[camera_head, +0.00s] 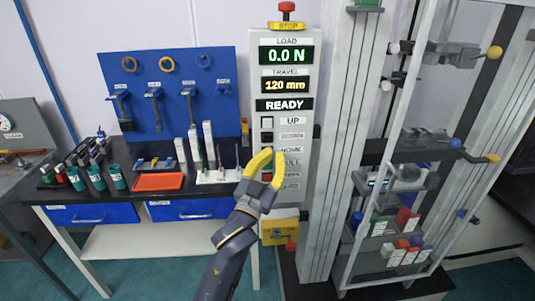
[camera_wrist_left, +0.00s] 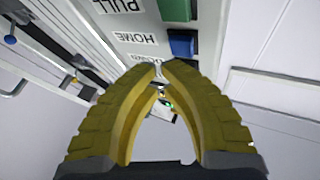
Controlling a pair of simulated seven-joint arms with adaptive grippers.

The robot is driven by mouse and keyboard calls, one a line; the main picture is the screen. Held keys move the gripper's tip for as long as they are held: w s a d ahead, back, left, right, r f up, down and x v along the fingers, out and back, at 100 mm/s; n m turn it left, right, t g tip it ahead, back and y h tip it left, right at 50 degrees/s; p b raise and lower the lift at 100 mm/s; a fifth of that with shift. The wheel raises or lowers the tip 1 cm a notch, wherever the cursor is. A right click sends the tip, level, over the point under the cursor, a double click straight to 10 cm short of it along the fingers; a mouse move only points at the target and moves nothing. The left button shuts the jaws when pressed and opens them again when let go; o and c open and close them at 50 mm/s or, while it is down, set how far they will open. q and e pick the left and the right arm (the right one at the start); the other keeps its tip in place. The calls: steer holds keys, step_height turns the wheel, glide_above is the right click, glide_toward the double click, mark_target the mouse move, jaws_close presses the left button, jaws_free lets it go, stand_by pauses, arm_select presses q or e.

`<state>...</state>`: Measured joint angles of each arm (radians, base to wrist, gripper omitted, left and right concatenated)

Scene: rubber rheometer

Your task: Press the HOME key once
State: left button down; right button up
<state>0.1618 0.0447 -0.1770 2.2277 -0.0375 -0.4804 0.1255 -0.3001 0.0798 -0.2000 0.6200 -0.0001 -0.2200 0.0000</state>
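The rheometer's control panel (camera_head: 308,190) is a pale upright column with labelled keys. The HOME label (camera_head: 292,150) shows beside my left gripper (camera_head: 274,152), which hides the HOME key in the head view. In the left wrist view the panel appears upside down. There the blue HOME key (camera_wrist_left: 182,44) lies next to its HOME label (camera_wrist_left: 135,38), just beyond the fingertips. My left gripper also shows in that view (camera_wrist_left: 161,66), its yellow fingers arching together to the tips, with nothing held. Whether a tip touches the panel cannot be told. My right gripper is not in view.
Above HOME are the UP key (camera_head: 267,122) and DOWN key (camera_head: 267,138). The green PULL key (camera_wrist_left: 175,8) neighbours HOME. The display (camera_head: 285,105) reads READY, 0.0 N and 120 mm. A red STOP button (camera_head: 287,8) tops the panel. A test frame (camera_head: 340,120) stands right.

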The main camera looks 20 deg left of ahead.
arm_select(q)
steer(key=shift+w+a, duration=0.35)
steer(key=shift+w, duration=0.45)
stand_by(2.3)
steer(key=shift+s, duration=0.1)
stand_by(0.3)
steer(key=shift+s+d, duration=0.35)
steer(key=shift+s, duration=0.35)
steer(key=shift+s+d, duration=0.35)
steer(key=shift+s, duration=0.4)
steer(key=shift+s+d, duration=0.3)
steer(key=shift+s, duration=0.5)
steer(key=shift+s+d, duration=0.35)
steer(key=shift+s, duration=0.4)
steer(key=shift+f, duration=0.15)
